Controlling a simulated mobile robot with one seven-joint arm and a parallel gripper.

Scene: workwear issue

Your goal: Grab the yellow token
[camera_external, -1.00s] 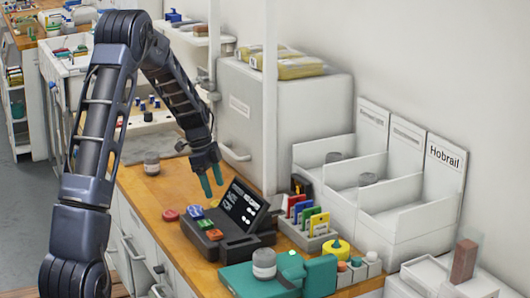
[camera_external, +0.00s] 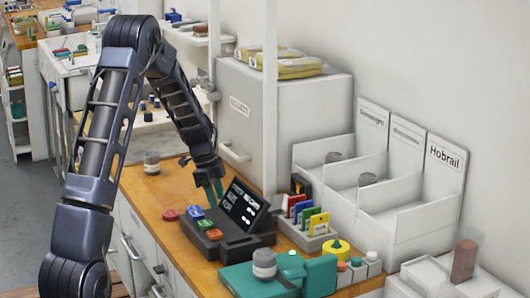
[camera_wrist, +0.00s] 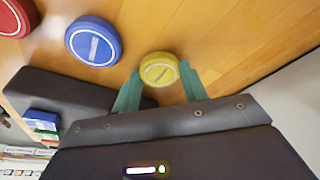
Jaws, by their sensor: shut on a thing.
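The yellow token (camera_wrist: 159,69) is a round disc with a pale bar mark, seen in the wrist view over the wooden counter. My gripper (camera_wrist: 160,72) has its two teal fingers on either side of the token and is shut on it. I cannot tell whether the token still touches the wood. In the external view my gripper (camera_external: 217,188) is low behind the dark display terminal (camera_external: 244,206). The terminal hides the fingertips and the token there.
A blue disc (camera_wrist: 93,41) and a red disc (camera_wrist: 15,15) lie left of the token in the wrist view. The terminal stands close to the fingers. A card rack (camera_external: 309,222), a teal device (camera_external: 318,277) and white bins (camera_external: 413,207) stand to the right. A grey-lidded jar (camera_external: 152,162) stands behind.

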